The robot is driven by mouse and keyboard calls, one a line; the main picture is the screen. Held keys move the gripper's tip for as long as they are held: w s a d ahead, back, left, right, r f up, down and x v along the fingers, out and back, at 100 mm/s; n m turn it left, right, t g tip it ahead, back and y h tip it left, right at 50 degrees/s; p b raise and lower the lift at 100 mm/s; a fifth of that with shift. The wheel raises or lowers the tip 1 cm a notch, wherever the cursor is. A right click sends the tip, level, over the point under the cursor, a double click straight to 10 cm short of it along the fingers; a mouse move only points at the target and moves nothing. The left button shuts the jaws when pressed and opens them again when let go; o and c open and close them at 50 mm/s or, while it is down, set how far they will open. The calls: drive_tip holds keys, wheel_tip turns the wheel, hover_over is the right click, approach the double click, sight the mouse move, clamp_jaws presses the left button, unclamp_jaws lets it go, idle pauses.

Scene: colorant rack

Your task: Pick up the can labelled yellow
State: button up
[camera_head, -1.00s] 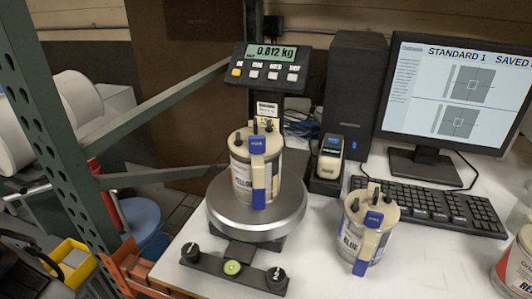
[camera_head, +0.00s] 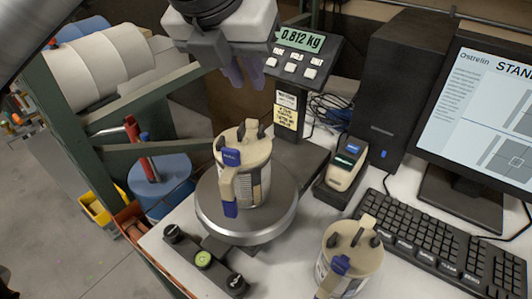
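The can labelled yellow (camera_head: 258,172) stands upright on the round metal plate of the scale (camera_head: 215,222). It has a cream lid with dark knobs and a blue-and-cream handle facing me; its label wording is turned out of clear sight now, but read as yellow a second ago. My gripper (camera_head: 243,82) hangs at the top of the head view, above and apart from the can. Its purplish fingers point down, with nothing seen between them; their opening is unclear from this angle.
A similar can (camera_head: 352,270), labelled blue earlier, stands at the front right. The scale display (camera_head: 300,45) reads 0.812 kg behind the yellow can. A green rack post (camera_head: 70,150) is left.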

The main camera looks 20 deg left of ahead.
sight(240, 128)
drive_tip(key=shift+n+g+y, duration=0.4)
drive_tip(key=shift+n+y, duration=0.2)
drive_tip(key=shift+y, duration=0.1)
drive_tip(key=w+a+f, duration=0.1)
drive_tip(key=f, duration=0.1)
drive_tip(key=w+f, duration=0.1)
drive_tip(key=f, duration=0.2)
drive_tip(key=w+a+f, duration=0.1)
drive_tip(key=f, duration=0.2)
drive_tip(key=shift+a+f, duration=0.2)
drive_tip(key=shift+a, duration=0.15)
drive_tip(key=x, duration=0.1)
drive_tip(key=b+x, duration=0.1)
drive_tip(key=x, duration=0.1)
drive_tip(key=b+x, duration=0.1)
drive_tip(key=x, duration=0.1)
drive_tip(key=shift+s+a+f, duration=0.1)
drive_tip(key=shift+s+f, duration=0.15)
drive_tip(key=shift+f, duration=0.05)
drive_tip(key=shift+r, duration=0.1)
clamp_jaws()
drive_tip(key=shift+r, duration=0.1)
